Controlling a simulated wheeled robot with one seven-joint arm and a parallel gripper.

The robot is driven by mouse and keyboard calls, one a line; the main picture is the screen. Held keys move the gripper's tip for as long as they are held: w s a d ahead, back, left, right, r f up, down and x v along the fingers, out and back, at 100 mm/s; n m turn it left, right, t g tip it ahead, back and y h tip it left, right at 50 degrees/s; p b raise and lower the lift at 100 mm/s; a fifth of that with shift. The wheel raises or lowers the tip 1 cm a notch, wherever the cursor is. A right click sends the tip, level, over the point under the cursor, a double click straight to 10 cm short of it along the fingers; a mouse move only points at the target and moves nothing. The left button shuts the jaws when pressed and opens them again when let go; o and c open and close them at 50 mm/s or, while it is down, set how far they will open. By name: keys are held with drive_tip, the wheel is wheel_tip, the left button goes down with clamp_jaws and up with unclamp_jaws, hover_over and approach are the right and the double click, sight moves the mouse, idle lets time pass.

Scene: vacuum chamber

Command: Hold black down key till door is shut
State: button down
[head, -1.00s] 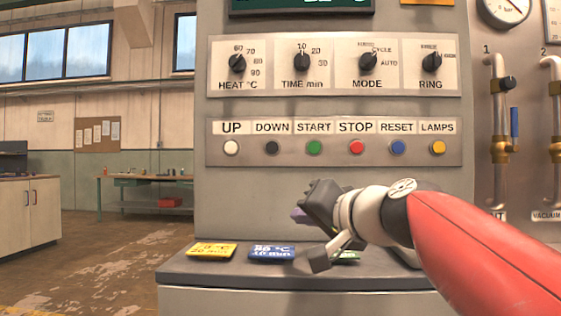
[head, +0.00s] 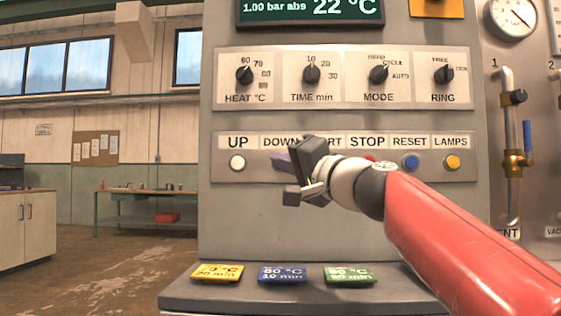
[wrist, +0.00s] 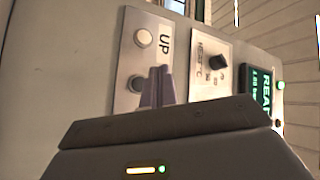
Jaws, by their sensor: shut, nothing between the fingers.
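The black DOWN key is hidden behind my gripper in the head view, under the DOWN label (head: 281,141). In the wrist view a dark round key (wrist: 136,83), next to the UP key, shows just left of the fingertips. My gripper (head: 282,162) is shut and empty, with its purple fingers at the key row. The fingers also show in the wrist view (wrist: 157,85), close to the panel. I cannot tell whether they touch the key. The white UP key (head: 237,162) is uncovered, and also shows in the wrist view (wrist: 143,38). No door is recognisable in view.
The START key is hidden by my gripper, and the red STOP key (head: 370,159) is partly covered. The blue RESET key (head: 411,161) and yellow LAMPS key (head: 452,162) are to the right. Knobs (head: 311,74) sit above. Yellow, blue and green cards (head: 283,273) lie on the ledge below.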

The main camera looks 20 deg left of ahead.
drive_tip(key=w+a+p, duration=0.1)
drive_tip(key=w+p, duration=0.2)
drive_tip(key=w, duration=0.4)
drive_tip(key=shift+a, duration=0.35)
drive_tip(key=shift+w, duration=0.15)
idle(1.6)
drive_tip(key=shift+w+a+p, duration=0.1)
drive_tip(key=shift+w+p, duration=0.2)
drive_tip(key=shift+p, duration=0.05)
